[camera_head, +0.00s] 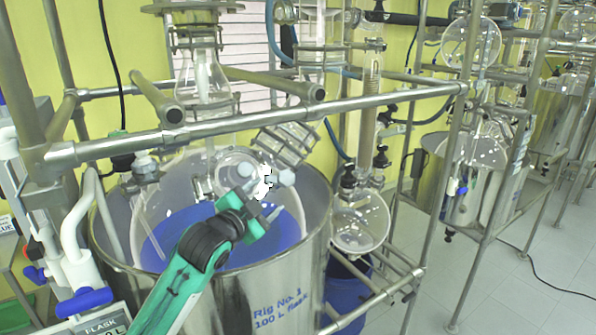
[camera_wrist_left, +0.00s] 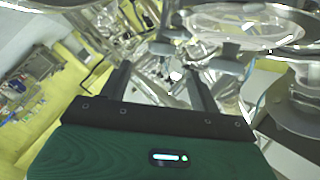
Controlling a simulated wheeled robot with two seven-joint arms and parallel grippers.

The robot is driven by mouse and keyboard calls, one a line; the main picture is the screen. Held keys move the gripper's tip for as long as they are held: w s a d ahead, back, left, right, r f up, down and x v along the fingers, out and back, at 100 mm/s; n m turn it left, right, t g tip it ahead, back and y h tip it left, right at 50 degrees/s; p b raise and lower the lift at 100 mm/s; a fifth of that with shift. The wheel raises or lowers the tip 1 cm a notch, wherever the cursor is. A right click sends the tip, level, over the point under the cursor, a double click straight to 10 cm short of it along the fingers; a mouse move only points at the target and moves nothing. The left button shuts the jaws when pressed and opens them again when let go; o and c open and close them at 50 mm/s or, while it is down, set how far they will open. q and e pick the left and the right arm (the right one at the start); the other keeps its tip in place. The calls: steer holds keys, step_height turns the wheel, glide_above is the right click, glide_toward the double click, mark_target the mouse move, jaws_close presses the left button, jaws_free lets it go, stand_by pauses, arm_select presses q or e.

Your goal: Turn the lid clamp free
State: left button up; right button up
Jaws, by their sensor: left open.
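A large glass flask (camera_head: 150,210) with blue liquid sits inside a steel vessel (camera_head: 285,290) marked "Rig No. 1, 100 L flask". Pale knob-like fittings (camera_head: 287,177) show at the flask's lid, close beyond my left gripper; I cannot tell for sure which is the lid clamp. My left gripper (camera_head: 267,198) is over the flask, with its green arm reaching up from below. In the left wrist view the two dark fingers (camera_wrist_left: 160,85) are apart with nothing clearly held between them. Grey fittings (camera_wrist_left: 228,65) appear beyond the fingertips. My right gripper is not in view.
A horizontal steel rail (camera_head: 330,112) crosses above and in front of the flask's lid. Glassware, including a round receiver flask (camera_head: 360,222), stands right of the vessel. White pipes with blue valve handles (camera_head: 84,302) stand at left.

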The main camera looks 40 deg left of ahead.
mark_target(291, 175)
arm_select(q)
steer(key=x, duration=0.4)
steer(key=shift+w+r, duration=0.3)
steer(key=x, duration=0.6)
steer(key=shift+s+a+f, duration=0.1)
steer(key=shift+f, duration=0.05)
steer(key=shift+w+a, duration=0.1)
steer(key=shift+w, duration=0.55)
steer(key=shift+w+a, duration=0.15)
steer(key=shift+w, duration=0.3)
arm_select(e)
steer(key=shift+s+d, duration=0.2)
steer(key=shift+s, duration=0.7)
arm_select(q)
steer(key=c, duration=1)
steer(key=shift+o, duration=0.2)
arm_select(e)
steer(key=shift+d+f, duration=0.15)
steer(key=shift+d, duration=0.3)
